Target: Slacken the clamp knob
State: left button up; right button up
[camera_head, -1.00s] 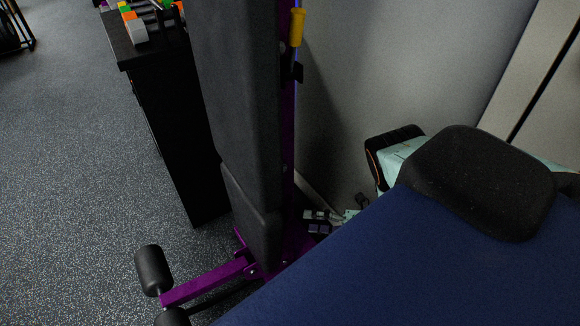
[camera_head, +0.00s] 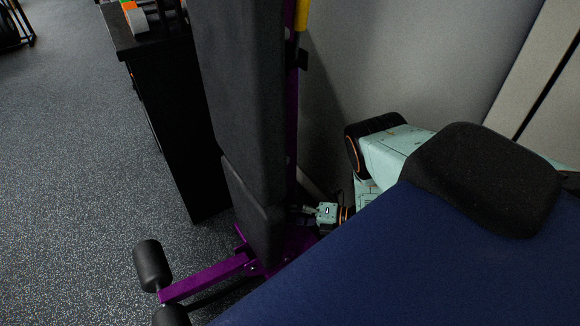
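No clamp knob can be told for certain. A small black fitting (camera_head: 303,60) juts from the purple upright post (camera_head: 291,120), below a yellow grip (camera_head: 302,16) cut by the top edge. My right arm comes in from the right behind the blue pad. My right gripper (camera_head: 305,210) is low beside the purple frame, at the right edge of the upright black pad. Its fingertips are small, dark and partly hidden there, so I cannot tell whether they are open or touch anything. My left gripper is not in view.
The upright black pad (camera_head: 240,90) stands on a purple base with foam rollers (camera_head: 152,266). A blue pad (camera_head: 400,270) with a black cushion (camera_head: 485,178) fills the lower right. A black cabinet (camera_head: 165,120) stands left. A grey wall (camera_head: 420,60) is behind.

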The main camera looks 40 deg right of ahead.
jog(key=shift+c, duration=0.4)
jog(key=c, duration=1.1)
jog(key=shift+o, duration=0.2)
jog(key=shift+f+m+t+y+b, duration=0.25)
jog(key=shift+m+t+y+b, duration=0.4)
jog(key=shift+m+t+b, duration=0.45)
jog(key=shift+f+m+t+y+b, duration=0.2)
jog(key=shift+m+t+y+b, duration=0.4)
jog(key=shift+m+t, duration=0.5)
jog(key=shift+m, duration=0.4)
jog(key=o, duration=1.1)
jog(key=shift+o, duration=0.2)
